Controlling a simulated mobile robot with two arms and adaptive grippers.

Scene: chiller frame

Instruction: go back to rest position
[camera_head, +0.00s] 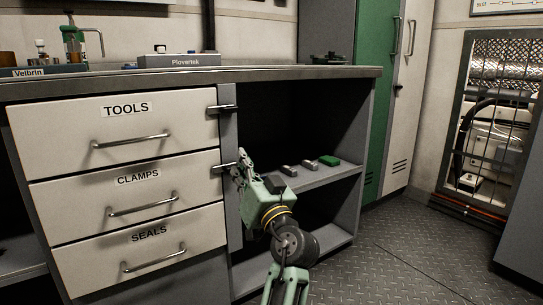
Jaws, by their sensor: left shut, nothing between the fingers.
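My left gripper (240,168) is in front of the cabinet, at the left edge of its open compartment. Its fingers are shut and seem to hold nothing. The fingertips point up and away, close to the lower dark latch (224,168) on the cabinet post; I cannot tell if they touch it. My green forearm and dark wrist come up from the bottom middle. My right gripper is not in view.
Three closed drawers, TOOLS (170,127), CLAMPS (90,197) and SEALS (90,265), are on the left. Small grey blocks and a green block (329,160) lie on the compartment's shelf (335,173). The floor (400,260) at right is clear.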

